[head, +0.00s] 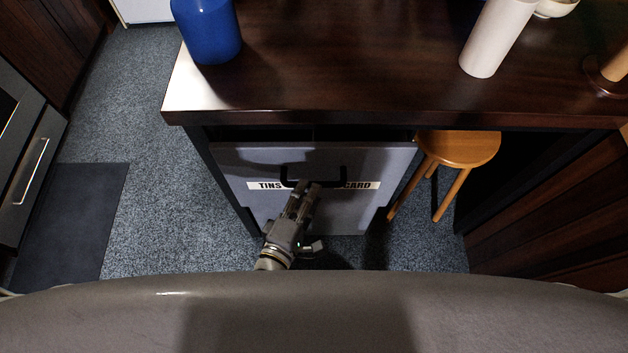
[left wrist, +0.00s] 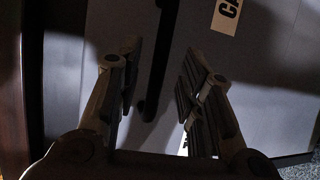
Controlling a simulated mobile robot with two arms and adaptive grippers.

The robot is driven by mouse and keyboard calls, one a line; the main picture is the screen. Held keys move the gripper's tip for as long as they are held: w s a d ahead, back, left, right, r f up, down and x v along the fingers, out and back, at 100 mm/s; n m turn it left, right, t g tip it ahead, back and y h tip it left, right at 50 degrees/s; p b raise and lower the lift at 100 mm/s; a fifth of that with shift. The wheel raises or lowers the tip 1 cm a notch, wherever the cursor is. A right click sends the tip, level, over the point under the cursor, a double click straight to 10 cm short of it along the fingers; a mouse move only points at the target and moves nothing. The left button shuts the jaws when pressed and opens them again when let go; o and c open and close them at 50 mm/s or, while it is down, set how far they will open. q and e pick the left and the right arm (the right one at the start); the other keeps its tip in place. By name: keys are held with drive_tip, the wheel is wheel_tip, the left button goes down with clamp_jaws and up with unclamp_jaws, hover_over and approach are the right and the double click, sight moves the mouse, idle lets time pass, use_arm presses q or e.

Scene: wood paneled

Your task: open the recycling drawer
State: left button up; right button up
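The recycling drawer (head: 235,165) is a grey front under the dark wooden counter, with a white label reading "TINS" and "CARD". A dark gap shows above its top edge; I cannot tell whether it stands out at all. Its black bar handle (head: 314,171) crosses the middle of the label. My left gripper (head: 308,186) is at the handle. In the left wrist view the gripper (left wrist: 160,85) has its fingers apart, with the dark handle (left wrist: 157,65) running between them; neither finger clearly touches it. My right gripper is not in view.
On the counter (head: 330,90) stand a blue container (head: 208,30) and a white cylinder (head: 495,38). A wooden stool (head: 458,148) stands just right of the drawer. Carpet (head: 170,190) is clear to the left, with a dark mat (head: 72,220) beside the oven (head: 35,160).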

use_arm(q)
drive_tip(key=shift+x, duration=2.15)
drive_tip(key=shift+f, duration=0.1)
clamp_jaws()
